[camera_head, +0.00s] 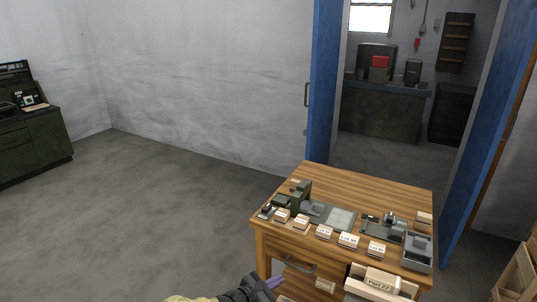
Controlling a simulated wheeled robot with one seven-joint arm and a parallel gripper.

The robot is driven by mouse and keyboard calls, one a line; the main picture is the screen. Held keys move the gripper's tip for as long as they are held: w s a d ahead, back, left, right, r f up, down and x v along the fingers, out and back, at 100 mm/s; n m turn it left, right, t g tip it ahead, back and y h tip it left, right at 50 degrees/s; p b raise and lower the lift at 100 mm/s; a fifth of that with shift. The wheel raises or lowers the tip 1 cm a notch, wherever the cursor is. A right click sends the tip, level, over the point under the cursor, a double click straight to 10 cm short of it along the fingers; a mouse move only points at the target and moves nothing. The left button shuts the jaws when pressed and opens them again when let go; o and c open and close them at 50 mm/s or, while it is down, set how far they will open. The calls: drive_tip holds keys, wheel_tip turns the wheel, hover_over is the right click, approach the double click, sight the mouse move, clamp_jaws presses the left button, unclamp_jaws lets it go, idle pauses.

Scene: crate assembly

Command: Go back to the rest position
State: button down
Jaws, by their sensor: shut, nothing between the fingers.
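My gripper (275,282) shows at the bottom edge, left of the front of the wooden workbench (385,181). Its fingers are shut and empty, and much of the arm is cut off by the frame. On the bench top lie several small labelled blocks, such as one near the middle (348,240). A dark green device (304,192) and a grey open box (417,252) stand there too. A block labelled "Part 22" (382,281) sits in a pale tray (369,291) at the bench's front right.
A blue-framed doorway (327,90) opens behind the bench onto a room with a dark counter (381,118). A green cabinet (33,140) stands at the far left. A wooden crate (522,272) is at the lower right. The grey floor at left is clear.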

drive_tip(key=s+d+r+m+g+y+p, duration=0.3)
drive_tip(key=s+d+r+m+g, duration=0.4)
drive_tip(key=s+d+m+g, duration=0.3)
drive_tip(key=s+d+r+m+t+y+p, duration=0.1)
drive_tip(key=s+r+m+y, duration=0.3)
drive_tip(key=r, duration=0.5)
drive_tip(key=s+d+r+m+t+y+p, duration=0.1)
drive_tip(key=s+d+r+m+y+p, duration=0.1)
drive_tip(key=s+r+m, duration=0.7)
drive_tip(key=shift+s+r+m+y+p, duration=0.2)
drive_tip(key=shift+r+m+y+p, duration=0.2)
drive_tip(key=shift+y+p, duration=0.6)
drive_tip(key=shift+d, duration=0.1)
